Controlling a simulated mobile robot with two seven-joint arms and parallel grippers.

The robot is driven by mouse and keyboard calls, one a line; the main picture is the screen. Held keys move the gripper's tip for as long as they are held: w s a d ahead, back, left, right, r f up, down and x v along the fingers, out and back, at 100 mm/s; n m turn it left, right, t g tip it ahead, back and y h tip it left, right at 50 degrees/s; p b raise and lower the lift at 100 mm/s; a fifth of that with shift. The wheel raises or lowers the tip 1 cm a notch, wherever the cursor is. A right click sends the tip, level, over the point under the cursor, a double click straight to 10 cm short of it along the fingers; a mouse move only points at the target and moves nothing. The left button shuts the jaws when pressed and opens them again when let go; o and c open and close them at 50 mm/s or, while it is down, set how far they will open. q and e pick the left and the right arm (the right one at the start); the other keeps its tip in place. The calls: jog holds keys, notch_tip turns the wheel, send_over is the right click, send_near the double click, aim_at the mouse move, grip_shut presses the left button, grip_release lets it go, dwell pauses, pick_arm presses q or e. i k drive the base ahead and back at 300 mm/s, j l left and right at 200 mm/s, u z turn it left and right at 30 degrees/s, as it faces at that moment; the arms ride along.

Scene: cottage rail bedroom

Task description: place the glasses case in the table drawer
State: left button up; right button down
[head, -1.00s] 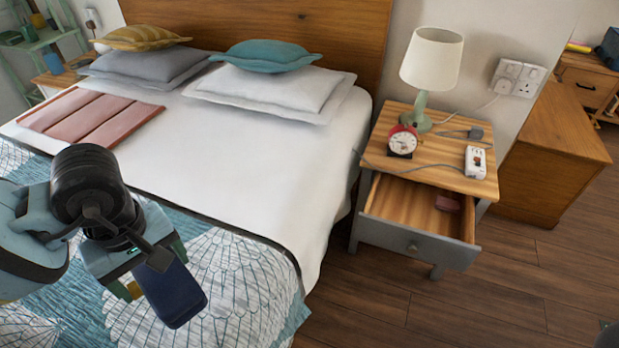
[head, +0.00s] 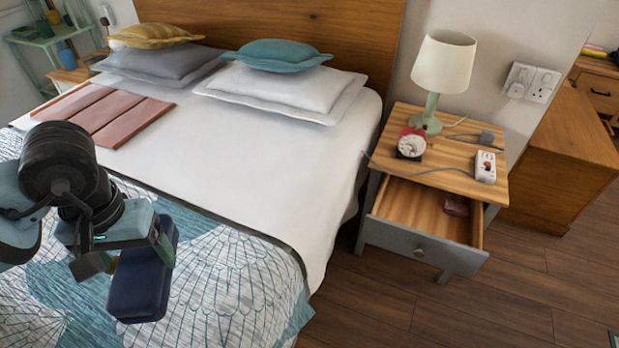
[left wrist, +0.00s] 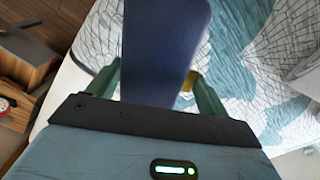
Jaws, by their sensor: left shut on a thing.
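The dark blue glasses case (head: 141,286) is held in my left gripper (head: 138,248) above the patterned bed throw, at the lower left of the head view. In the left wrist view the case (left wrist: 165,45) stands between the two green fingers of the gripper (left wrist: 157,88), which is shut on it. The table drawer (head: 420,246) is pulled open at the front of the bedside table (head: 461,152), to the right of the bed. A small dark reddish item (head: 456,206) lies inside the drawer at its right. The case is well to the left of the drawer. My right gripper is not in view.
On the bedside table stand a lamp (head: 443,65), a red alarm clock (head: 411,144) and a white power strip (head: 485,167) with a cable. The bed (head: 250,160) fills the left and middle. Wooden floor (head: 400,310) lies clear before the drawer.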

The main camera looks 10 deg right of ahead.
aim_at(413, 224)
jog(key=z, duration=1.55)
jog(key=i+l, duration=0.1)
jog(key=i, duration=0.35)
jog(key=i+l, duration=0.1)
jog(key=i, duration=0.35)
jog(key=i+l, duration=0.15)
jog(key=i, duration=0.3)
